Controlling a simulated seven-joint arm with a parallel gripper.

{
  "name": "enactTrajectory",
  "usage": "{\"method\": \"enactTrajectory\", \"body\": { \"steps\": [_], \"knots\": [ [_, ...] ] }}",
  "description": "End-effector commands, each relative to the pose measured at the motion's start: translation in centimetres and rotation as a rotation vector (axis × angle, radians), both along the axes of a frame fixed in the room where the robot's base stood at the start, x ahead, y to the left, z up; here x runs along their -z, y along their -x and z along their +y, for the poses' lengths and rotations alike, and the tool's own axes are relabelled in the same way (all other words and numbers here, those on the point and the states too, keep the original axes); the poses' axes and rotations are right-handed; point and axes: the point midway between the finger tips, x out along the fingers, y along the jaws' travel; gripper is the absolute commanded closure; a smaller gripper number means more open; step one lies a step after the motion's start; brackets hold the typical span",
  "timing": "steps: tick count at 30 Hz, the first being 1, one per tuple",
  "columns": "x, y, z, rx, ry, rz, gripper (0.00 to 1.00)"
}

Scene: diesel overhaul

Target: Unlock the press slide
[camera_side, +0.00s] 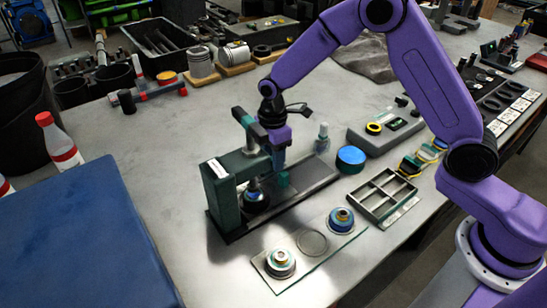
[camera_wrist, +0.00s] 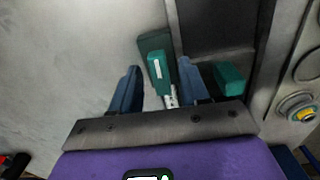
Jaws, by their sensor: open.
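The dark green press (camera_side: 232,178) stands on a dark base plate at the middle of the table in the side view. My gripper (camera_side: 274,154) is down at its upper right, close to the press frame. In the wrist view my gripper (camera_wrist: 159,76) is open, with a dark blue finger on each side. A green handle-like piece (camera_wrist: 158,72) with a pale stripe and a silver end lies between the fingers. I cannot tell whether either finger touches it. Another green block (camera_wrist: 229,79) sits right of the right finger. The slide and its lock are not clearly told apart.
A plate with round fittings (camera_side: 281,263) lies in front of the press. A divided grey tray (camera_side: 383,194), a blue round cap (camera_side: 351,159) and a grey device (camera_side: 387,128) are to the right. A blue box (camera_side: 80,240) is at the left. Bare table lies behind the press.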

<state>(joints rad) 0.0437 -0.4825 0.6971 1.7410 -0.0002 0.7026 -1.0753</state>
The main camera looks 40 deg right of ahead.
Motion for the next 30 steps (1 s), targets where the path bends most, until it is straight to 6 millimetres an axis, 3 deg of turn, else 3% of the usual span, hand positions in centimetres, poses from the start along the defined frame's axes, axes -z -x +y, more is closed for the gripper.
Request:
{"method": "enactTrajectory", "body": {
  "steps": [8, 21, 30],
  "knots": [
    [-0.2, 0.0, 0.0, 0.0, 0.0, 0.0, 0.55],
    [-4.5, 0.0, 0.0, 0.0, -0.001, -0.002, 0.55],
    [-5.5, 0.0, 0.0, 0.0, 0.0, 0.001, 0.55]
  ]
}}
